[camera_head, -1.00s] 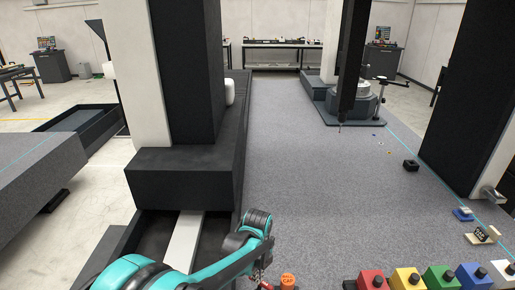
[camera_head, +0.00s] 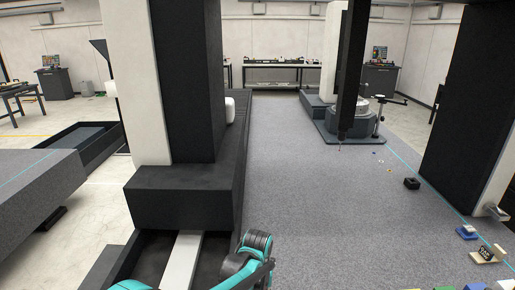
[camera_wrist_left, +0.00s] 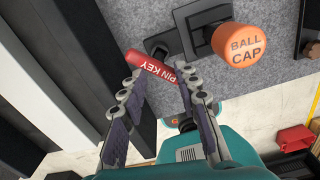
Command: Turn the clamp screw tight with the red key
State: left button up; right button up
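The red key (camera_wrist_left: 149,66), lettered "PIN KEY", shows in the left wrist view, lying slantwise across the tips of my left gripper (camera_wrist_left: 160,76). The two fingers are apart; I cannot tell whether either touches the key. Dark clamp-like parts (camera_wrist_left: 204,25) are beside the key over the grey granite; no clamp screw can be made out clearly. An orange knob (camera_wrist_left: 243,45) lettered "BALL CAP" is to the right of the key. In the head view my left arm comes in at the bottom, its gripper out of frame. My right gripper is in neither view.
The granite bed (camera_head: 310,190) is largely clear in the middle. A dark column base (camera_head: 180,198) stands left of it. A black block (camera_head: 411,183) and small items lie at its right. A dark column (camera_head: 345,80) hangs over the far end. A red bin (camera_wrist_left: 295,138) shows at lower right in the wrist view.

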pick_arm(q)
jog(key=shift+r+p, duration=0.95)
jog(key=shift+r, duration=0.3)
jog(key=shift+f, duration=0.1)
